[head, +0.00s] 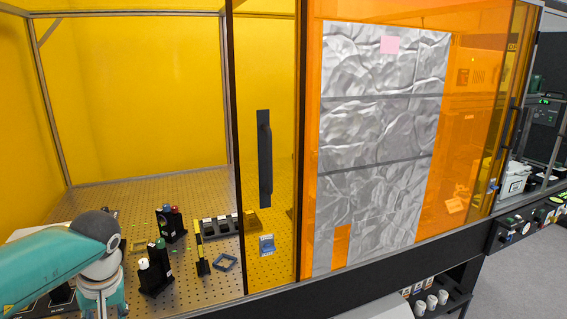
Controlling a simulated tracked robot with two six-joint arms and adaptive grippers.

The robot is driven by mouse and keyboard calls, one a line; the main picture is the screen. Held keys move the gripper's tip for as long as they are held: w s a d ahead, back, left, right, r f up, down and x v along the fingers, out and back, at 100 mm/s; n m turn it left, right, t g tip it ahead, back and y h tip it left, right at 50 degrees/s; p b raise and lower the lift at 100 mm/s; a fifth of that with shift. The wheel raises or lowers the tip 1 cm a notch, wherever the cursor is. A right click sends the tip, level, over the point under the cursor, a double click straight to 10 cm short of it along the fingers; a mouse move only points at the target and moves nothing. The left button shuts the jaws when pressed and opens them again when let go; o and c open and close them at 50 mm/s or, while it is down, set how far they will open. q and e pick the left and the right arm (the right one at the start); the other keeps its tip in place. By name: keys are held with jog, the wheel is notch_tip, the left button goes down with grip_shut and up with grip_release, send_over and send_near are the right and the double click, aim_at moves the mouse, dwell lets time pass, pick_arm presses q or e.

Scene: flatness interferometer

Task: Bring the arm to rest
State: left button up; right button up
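One of my arms, teal with a dark grey joint cap (95,224), comes in from the left at the bottom left. Its links bend down and leave the frame at the bottom edge. The gripper on it is out of frame, so I cannot see its fingers or anything held. My other arm and its gripper do not show.
Orange enclosure panels with a black handle (264,158) and crinkled foil (375,130) stand at right. The enclosure's left part is open.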

pick_arm(q)
jog(key=w+a+f+t+y, duration=0.1)
jog(key=w+a+f+y, duration=0.1)
jog(key=f, duration=0.5)
jog(key=w+a+f+t+y, duration=0.1)
jog(key=w+a+f+y, duration=0.15)
jog(key=f, duration=0.45)
jog(key=d+f+m+t+h+b, duration=0.1)
jog(key=d+f+m+t+h, duration=0.15)
jog(key=d+f, duration=0.75)
jog(key=s+d+f+m+g+h, duration=0.1)
jog(key=s+d+f+h, duration=0.4)
jog(key=s+d+f, duration=0.55)
jog(key=s+d+f+g+h, duration=0.2)
jog(key=s+d, duration=0.1)
jog(key=s, duration=0.3)
jog(key=s+d+f+g+h, duration=0.2)
jog(key=s+d+f, duration=0.1)
jog(key=s, duration=0.4)
jog(key=shift+f, duration=0.15)
